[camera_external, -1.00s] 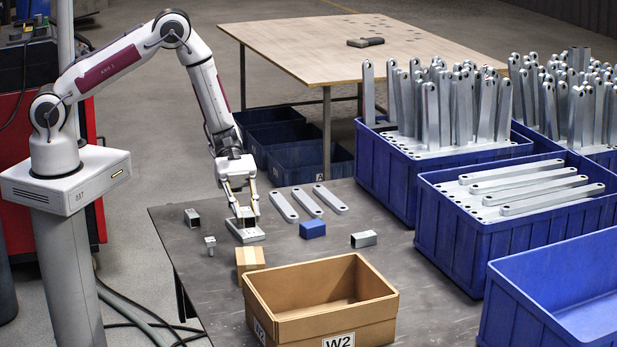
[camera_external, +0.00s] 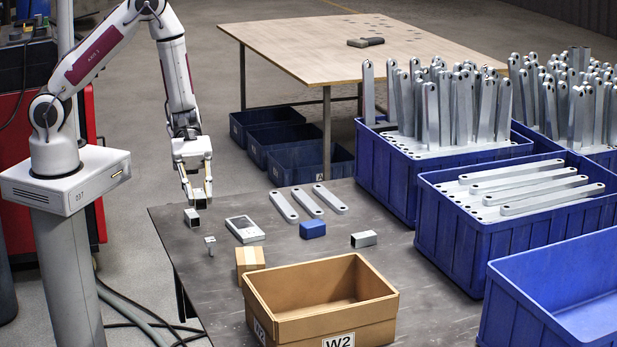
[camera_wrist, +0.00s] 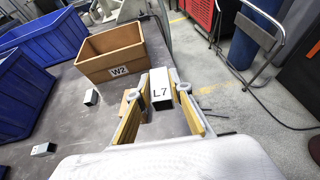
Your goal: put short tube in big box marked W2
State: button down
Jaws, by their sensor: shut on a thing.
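My gripper (camera_external: 198,195) is above the table's left edge in the external view, shut on a short square metal tube. In the wrist view the tube (camera_wrist: 160,88) is between the fingertips of my gripper (camera_wrist: 160,98), with a white face marked L7 and a dark open end. The big brown box marked W2 (camera_external: 330,323) stands open and looks empty at the table's front. It also shows at the upper left of the wrist view (camera_wrist: 98,66). My gripper is behind and left of the box, apart from it.
A flat grey device (camera_external: 245,230), a small carton (camera_external: 250,259), a blue block (camera_external: 313,229), another tube (camera_external: 363,239) and several flat bars (camera_external: 304,202) lie nearby. Blue bins (camera_external: 466,245) stand at right.

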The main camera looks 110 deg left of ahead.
dwell(0.6)
jog(key=shift+a+f, duration=0.15)
jog(key=shift+a, duration=0.25)
jog(key=w+a+f+n+t+y, duration=0.1)
jog(key=w+a+f, duration=0.1)
jog(key=a, duration=0.4)
jog(key=w+a+f+n, duration=0.1)
jog(key=w+a+f, duration=0.15)
jog(key=a, duration=0.35)
send_over(280, 229)
jog(key=shift+a+f+m, duration=0.1)
jog(key=shift+f+m, duration=0.2)
jog(key=shift+f, duration=0.5)
jog(key=shift+f, duration=3.15)
